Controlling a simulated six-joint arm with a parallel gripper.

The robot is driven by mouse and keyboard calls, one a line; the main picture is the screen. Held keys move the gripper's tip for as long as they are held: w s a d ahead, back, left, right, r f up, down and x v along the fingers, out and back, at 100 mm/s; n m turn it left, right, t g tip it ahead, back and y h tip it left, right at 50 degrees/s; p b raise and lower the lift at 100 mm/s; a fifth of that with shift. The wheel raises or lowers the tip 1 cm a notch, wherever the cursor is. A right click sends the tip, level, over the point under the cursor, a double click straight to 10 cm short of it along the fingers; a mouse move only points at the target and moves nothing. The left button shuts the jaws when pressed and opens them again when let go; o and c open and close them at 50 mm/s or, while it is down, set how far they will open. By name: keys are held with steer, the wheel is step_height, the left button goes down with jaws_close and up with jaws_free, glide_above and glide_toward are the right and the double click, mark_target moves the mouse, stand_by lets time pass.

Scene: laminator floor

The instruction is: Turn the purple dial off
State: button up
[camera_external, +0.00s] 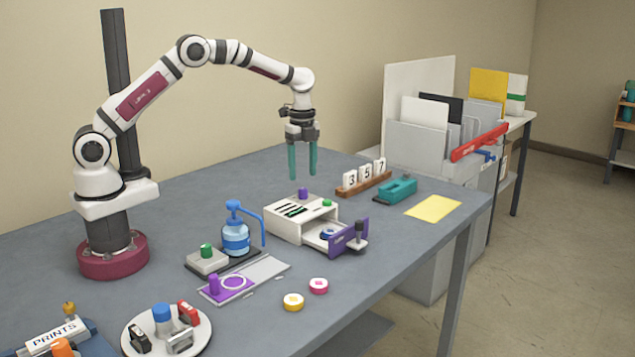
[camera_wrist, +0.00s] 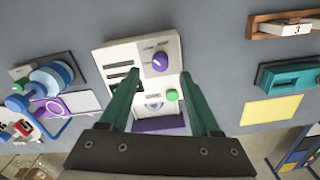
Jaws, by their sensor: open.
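The purple dial (camera_wrist: 160,61) is a round knob with a white pointer mark on top of a white box (camera_external: 283,220). In the external view the dial (camera_external: 303,193) stands at the back of the box's top. A green knob (camera_wrist: 172,95) sits nearer the front; it also shows in the external view (camera_external: 327,203). My gripper (camera_external: 302,177) is open and empty, pointing down just above the dial, with green fingers. In the wrist view my gripper (camera_wrist: 162,85) has one finger on each side of the box's picture area. I cannot read the dial's markings.
The box's purple-fronted drawer (camera_external: 349,238) is pulled out, with a dark knob standing by it. A blue pump bottle (camera_external: 236,238) stands to the left. A number rack (camera_external: 364,185) and a teal tool (camera_external: 396,189) lie to the right.

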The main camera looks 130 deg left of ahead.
mark_target(303, 193)
step_height(303, 193, down, 5)
steer(key=shift+f, duration=0.1)
jaws_close()
stand_by(0.4)
